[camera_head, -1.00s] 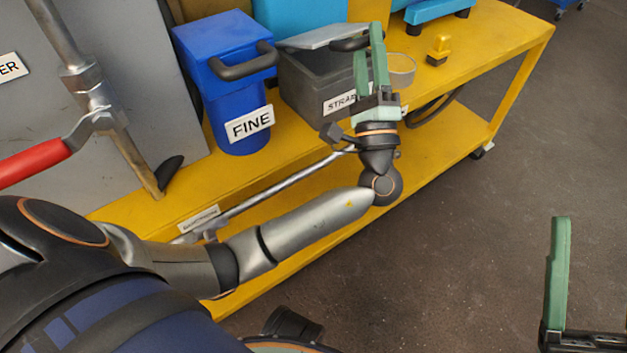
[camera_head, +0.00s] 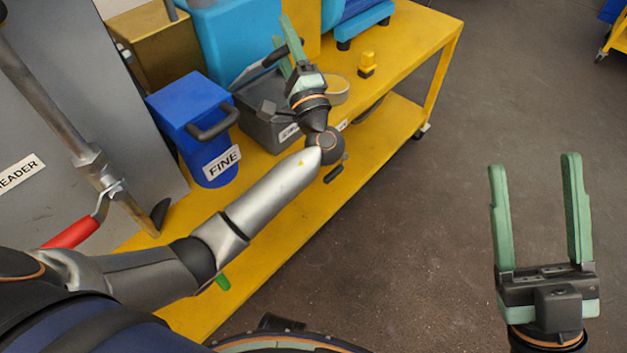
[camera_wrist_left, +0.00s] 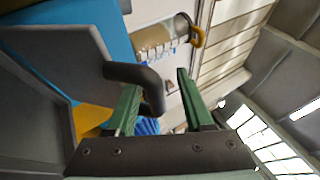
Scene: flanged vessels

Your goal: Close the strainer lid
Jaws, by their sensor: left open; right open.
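The strainer is a dark grey box (camera_head: 262,118) with a partly hidden label, on the yellow cart beside the blue FINE vessel. Its grey lid (camera_head: 257,69) is raised at an angle, and its black handle (camera_head: 278,55) is by my left gripper. My left gripper (camera_head: 281,27) is open. In the left wrist view the lid (camera_wrist_left: 60,60) stands open over the box, and the bent black handle (camera_wrist_left: 135,75) reaches to the left finger, partly between the fingers (camera_wrist_left: 158,80). I cannot tell whether they touch. My right gripper (camera_head: 531,162) is open and empty over the floor.
The blue FINE vessel (camera_head: 185,110) with a black handle stands left of the strainer. A round container (camera_head: 337,90) and a small yellow object (camera_head: 367,64) are to its right. A turquoise bin (camera_head: 225,45) stands behind.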

